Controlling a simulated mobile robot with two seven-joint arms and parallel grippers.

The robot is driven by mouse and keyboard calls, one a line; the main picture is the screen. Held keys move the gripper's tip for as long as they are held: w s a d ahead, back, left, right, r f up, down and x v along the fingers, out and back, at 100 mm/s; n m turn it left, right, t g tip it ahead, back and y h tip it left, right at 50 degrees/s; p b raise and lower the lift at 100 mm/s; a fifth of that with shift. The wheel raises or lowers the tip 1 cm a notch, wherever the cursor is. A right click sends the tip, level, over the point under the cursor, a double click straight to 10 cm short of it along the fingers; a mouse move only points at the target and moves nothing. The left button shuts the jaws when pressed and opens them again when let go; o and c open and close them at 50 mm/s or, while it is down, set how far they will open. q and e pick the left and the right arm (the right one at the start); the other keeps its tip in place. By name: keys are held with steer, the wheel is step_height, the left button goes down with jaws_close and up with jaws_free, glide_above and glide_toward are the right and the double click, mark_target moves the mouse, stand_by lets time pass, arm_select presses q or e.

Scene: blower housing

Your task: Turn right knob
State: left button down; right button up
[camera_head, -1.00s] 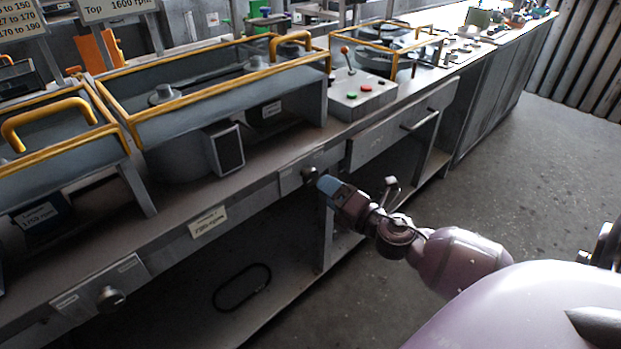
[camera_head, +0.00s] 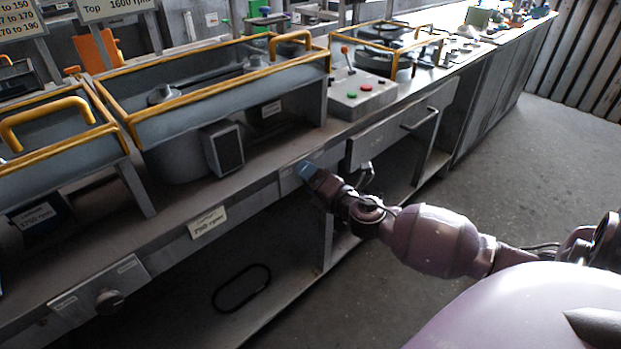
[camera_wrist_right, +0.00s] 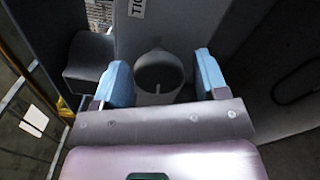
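The right knob (camera_wrist_right: 158,76) is a grey round knob with a pale pointer mark, on the front panel of the bench. In the right wrist view it sits between the two blue fingertips of my right gripper (camera_wrist_right: 161,78), with a visible gap on each side. In the head view my right gripper (camera_head: 305,170) is at the bench's front panel and hides the right knob. The left knob (camera_head: 109,300) shows at the lower left on its own panel plate. My left gripper is not in view.
The bench carries yellow-railed blower housings (camera_head: 185,130) and a control box (camera_head: 362,92) with red and green buttons. A drawer handle (camera_head: 419,118) juts out to the right of my gripper. A black loop (camera_head: 241,288) lies on the lower shelf. The floor at right is clear.

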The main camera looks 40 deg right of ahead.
steer(key=c, duration=0.8)
steer(key=shift+o, duration=0.2)
steer(key=shift+r+m, duration=0.15)
steer(key=shift+m, duration=0.15)
steer(key=o, duration=0.9)
steer(key=s, duration=1)
steer(key=shift+s+d+p, duration=0.4)
